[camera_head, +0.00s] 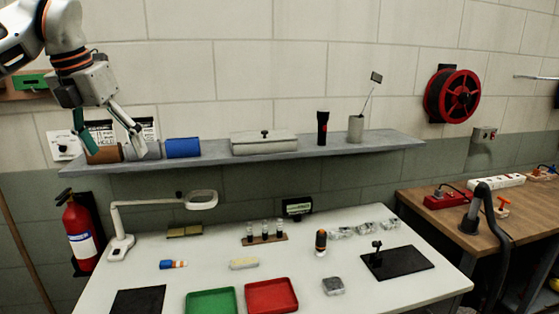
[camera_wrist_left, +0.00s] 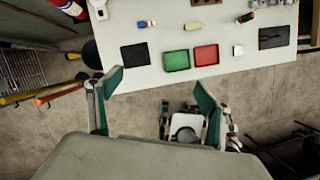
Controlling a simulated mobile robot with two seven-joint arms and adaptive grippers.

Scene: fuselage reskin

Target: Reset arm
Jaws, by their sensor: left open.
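My left gripper (camera_head: 108,136) is open, raised at the upper left, with its fingers pointing down. In the head view its fingers overlap a brown roll (camera_head: 103,155) and a grey roll at the left end of the shelf; I cannot tell whether they touch. The left wrist view shows the spread fingers of the left gripper (camera_wrist_left: 158,88) with nothing between them. My right gripper does not show.
The grey shelf (camera_head: 340,146) holds a case, a flashlight and a cup. Below it the white table (camera_head: 215,268) bears a green tray (camera_head: 211,302), a red tray (camera_head: 271,296) and a magnifier lamp (camera_head: 120,243). A fire extinguisher (camera_head: 82,235) hangs at the left.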

